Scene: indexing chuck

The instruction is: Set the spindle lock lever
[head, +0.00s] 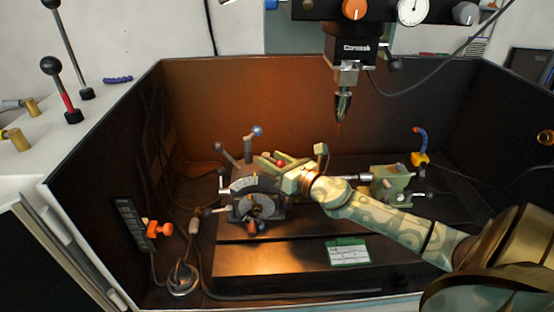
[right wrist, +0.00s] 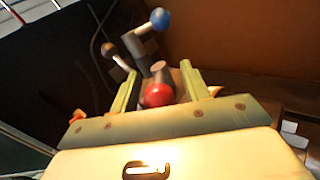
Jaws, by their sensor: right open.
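The indexing chuck (head: 252,197) sits on the machine table with a grey dial face. Several levers stand at its top: one with a blue ball (head: 257,131), one with a grey-brown ball (head: 219,147) and one with a red ball (head: 280,163). I cannot tell which is the spindle lock lever. My right gripper (head: 266,160) is over the top of the chuck. In the right wrist view its fingers (right wrist: 158,72) are apart, with the red ball (right wrist: 158,95) between them and gaps on both sides. The blue ball (right wrist: 159,19) is beyond the fingertips. My left gripper is out of view.
A spindle head with a pointed tool (head: 342,104) hangs above the table, behind my right arm. A tailstock (head: 391,183) stands to the right. A green-edged card (head: 348,252) lies in front. Dark enclosure walls surround the table, with an orange knob (head: 160,229) at left.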

